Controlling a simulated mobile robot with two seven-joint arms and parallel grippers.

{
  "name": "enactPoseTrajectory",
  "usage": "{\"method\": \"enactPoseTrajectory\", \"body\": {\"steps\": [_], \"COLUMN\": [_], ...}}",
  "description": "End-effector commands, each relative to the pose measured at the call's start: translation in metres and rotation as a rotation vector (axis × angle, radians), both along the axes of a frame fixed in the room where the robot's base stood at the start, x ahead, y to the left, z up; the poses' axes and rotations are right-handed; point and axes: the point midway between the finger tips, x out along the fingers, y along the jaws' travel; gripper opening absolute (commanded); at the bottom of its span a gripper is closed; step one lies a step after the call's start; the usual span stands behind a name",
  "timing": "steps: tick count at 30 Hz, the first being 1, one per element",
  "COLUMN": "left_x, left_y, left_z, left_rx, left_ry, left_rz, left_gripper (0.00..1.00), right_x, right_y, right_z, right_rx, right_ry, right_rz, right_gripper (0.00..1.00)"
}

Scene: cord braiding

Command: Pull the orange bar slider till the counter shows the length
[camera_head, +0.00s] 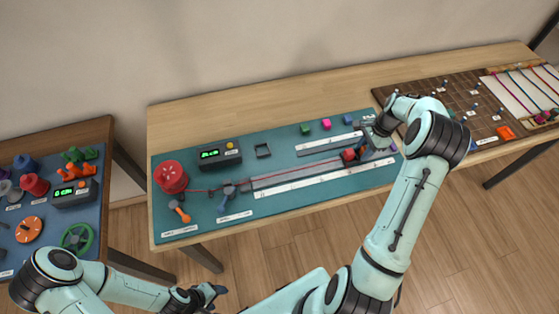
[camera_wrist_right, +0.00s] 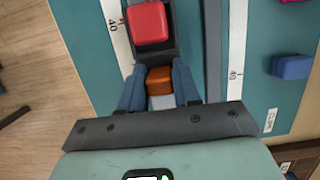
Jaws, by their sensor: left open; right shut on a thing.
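The orange slider block (camera_wrist_right: 159,80) sits between the two fingers of my right gripper (camera_wrist_right: 158,88), which is shut on it. In the head view the right gripper (camera_head: 366,147) is over the right end of the slider rail, and I cannot make out the orange part there. A red block (camera_wrist_right: 148,22) is just beyond the fingers, near a "40" scale mark; it also shows in the head view (camera_head: 348,155). The counter (camera_head: 219,155) has green digits too small to read. My left gripper (camera_head: 205,295) is open and empty, off the table's front edge.
A red spool (camera_head: 171,177) stands at the mat's left, with a red cord (camera_head: 290,165) running along the rail to the red block. A clamp with a blue lever (camera_head: 228,196) and an orange-handled tool (camera_head: 179,211) are nearby.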

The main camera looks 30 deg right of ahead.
Motion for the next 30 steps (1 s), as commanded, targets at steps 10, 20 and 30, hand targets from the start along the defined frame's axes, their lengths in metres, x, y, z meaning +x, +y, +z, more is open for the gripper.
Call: {"method": "enactPoseTrajectory", "body": {"steps": [10, 20, 30], "left_x": [0.025, 0.030, 0.029], "left_y": [0.000, 0.000, 0.000], "left_z": [0.022, 0.026, 0.025], "left_rx": [0.000, 0.000, 0.000], "left_ry": [-0.029, -0.035, -0.033], "left_rz": [0.000, 0.000, 0.000], "left_gripper": [0.61, 0.61, 0.61], "right_x": [-0.014, -0.018, -0.018], "right_y": [-0.038, -0.051, -0.050], "right_z": [-0.004, -0.006, -0.006], "right_rx": [0.004, 0.003, 0.006], "right_ry": [0.013, 0.014, 0.015], "right_rz": [-0.005, -0.004, -0.002], "right_gripper": [0.03, 0.03, 0.51]}}
